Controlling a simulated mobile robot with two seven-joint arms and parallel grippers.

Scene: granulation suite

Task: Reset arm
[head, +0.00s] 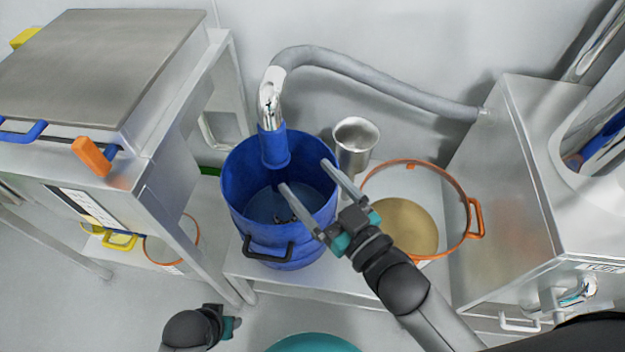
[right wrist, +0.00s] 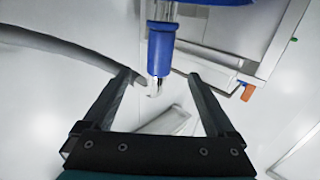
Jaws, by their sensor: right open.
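My right gripper (head: 304,175) is open and empty. It is above the right side of a blue bucket (head: 240,215) with a black handle. In the right wrist view its two fingers (right wrist: 160,75) stand apart, with a blue-sleeved suction wand (right wrist: 160,50) seen between them, farther off. The wand (head: 273,145) hangs over the bucket's back rim at the end of a grey hose (head: 390,88). A small part of my left gripper (head: 232,324) shows low at the left, below the bench; its fingers cannot be made out.
A metal cup (head: 356,142) stands behind my right gripper. An orange-rimmed sieve or bowl (head: 470,200) with tan powder (head: 402,226) is to its right. A steel cabinet (head: 530,180) closes the right side, a steel machine (head: 95,70) with an orange handle (head: 91,156) the left.

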